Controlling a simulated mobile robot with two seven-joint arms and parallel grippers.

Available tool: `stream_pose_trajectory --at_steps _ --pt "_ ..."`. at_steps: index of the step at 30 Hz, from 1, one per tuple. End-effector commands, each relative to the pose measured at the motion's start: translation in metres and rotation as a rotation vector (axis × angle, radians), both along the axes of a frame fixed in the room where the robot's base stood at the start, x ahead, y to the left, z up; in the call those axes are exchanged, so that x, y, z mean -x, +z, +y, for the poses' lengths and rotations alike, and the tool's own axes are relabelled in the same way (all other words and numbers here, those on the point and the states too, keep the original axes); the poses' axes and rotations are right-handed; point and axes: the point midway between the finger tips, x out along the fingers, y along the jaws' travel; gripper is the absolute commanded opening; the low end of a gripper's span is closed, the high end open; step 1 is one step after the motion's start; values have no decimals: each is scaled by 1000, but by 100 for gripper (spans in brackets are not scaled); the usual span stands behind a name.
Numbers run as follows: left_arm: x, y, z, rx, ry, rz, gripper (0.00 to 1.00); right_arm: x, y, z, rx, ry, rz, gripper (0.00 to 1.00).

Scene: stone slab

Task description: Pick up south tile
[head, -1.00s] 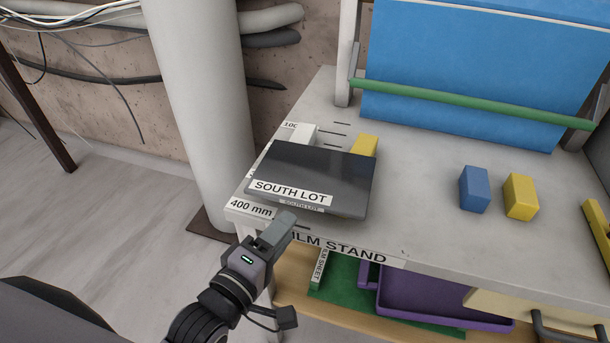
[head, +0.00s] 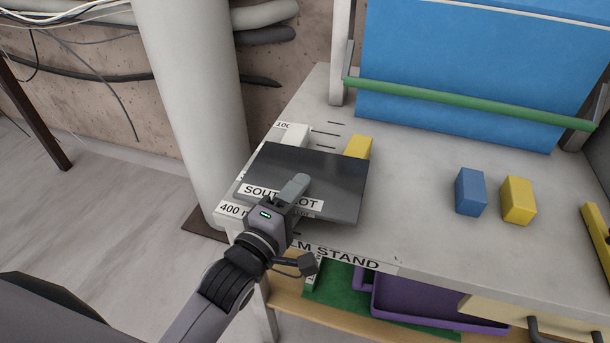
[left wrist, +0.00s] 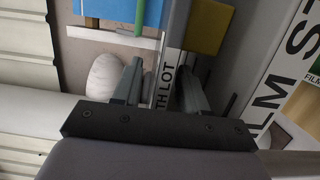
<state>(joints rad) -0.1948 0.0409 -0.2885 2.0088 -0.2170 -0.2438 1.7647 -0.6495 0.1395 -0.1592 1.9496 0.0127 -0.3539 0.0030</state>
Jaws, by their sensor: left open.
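The south tile (head: 320,175) is a dark grey slab with a white SOUTH LOT label on its near side. It lies tilted on the left end of the bench, its near edge raised. My left gripper (head: 294,190) is at that near edge, one finger over the label. In the left wrist view the open fingers (left wrist: 161,82) stand on either side of the tile's labelled edge (left wrist: 164,92), with gaps showing. The lower finger is hidden by the tile and hand in the head view. My right gripper is not in view.
A white block (head: 294,133) and a yellow block (head: 358,147) show behind the tile. Blue (head: 470,192) and yellow (head: 518,200) blocks stand to the right on the grey bench (head: 420,215). A white column (head: 190,100) rises at left. A purple tray (head: 420,305) is below.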

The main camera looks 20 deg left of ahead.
Motion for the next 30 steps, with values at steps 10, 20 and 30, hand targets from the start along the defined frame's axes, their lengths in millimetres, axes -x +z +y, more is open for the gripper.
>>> stream_pose_trajectory --at_steps 10,20,30 --pt "-10 0 -3 1 0 1 43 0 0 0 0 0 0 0" --pt "-10 3 -3 2 0 -7 0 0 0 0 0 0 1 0" --pt "-11 19 -3 4 1 -10 0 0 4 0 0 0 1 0"
